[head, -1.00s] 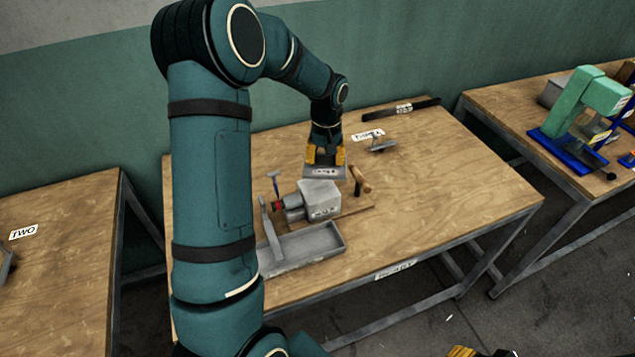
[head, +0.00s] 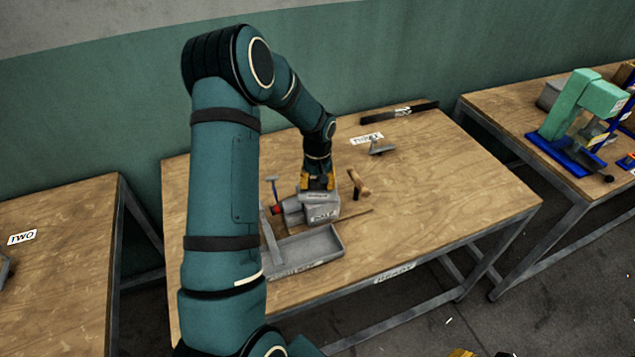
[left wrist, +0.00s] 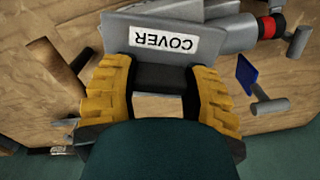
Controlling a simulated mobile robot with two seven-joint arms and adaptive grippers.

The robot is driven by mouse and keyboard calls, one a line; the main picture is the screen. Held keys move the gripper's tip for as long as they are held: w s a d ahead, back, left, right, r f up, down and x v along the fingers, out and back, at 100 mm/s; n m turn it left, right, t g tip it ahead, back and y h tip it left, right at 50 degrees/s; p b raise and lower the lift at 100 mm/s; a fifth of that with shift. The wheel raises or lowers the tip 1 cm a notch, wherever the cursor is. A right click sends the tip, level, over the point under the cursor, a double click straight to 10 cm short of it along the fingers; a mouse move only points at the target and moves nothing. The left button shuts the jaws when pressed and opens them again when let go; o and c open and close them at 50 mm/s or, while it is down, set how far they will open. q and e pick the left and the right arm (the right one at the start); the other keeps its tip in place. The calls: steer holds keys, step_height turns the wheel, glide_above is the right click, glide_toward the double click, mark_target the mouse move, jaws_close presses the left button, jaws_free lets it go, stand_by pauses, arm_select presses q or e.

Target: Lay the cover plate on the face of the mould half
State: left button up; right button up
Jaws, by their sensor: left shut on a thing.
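My left gripper (head: 318,182) is shut on the grey cover plate (head: 314,197), just above or at the top of the mould half (head: 326,213), a grey block on a wooden board. In the left wrist view the plate (left wrist: 120,42) carries a white COVER label and sits between the yellow fingers (left wrist: 160,90). The plate overlaps the block in both views; I cannot tell whether it touches the face. The plate and gripper hide much of the block's top. Only a yellow bit of my right gripper (head: 461,353) shows at the bottom edge.
A grey tray (head: 335,244) lies in front, and a blue-ended tool (head: 271,184) to the left. A small grey tool (head: 382,149) and black bar (head: 385,115) lie behind. The table's right side is clear.

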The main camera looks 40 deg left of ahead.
arm_select(q)
steer(key=shift+f, duration=0.1)
steer(key=o, duration=1.3)
steer(key=shift+r, duration=0.4)
step_height(320, 180, up, 12)
steer(key=shift+f, duration=0.15)
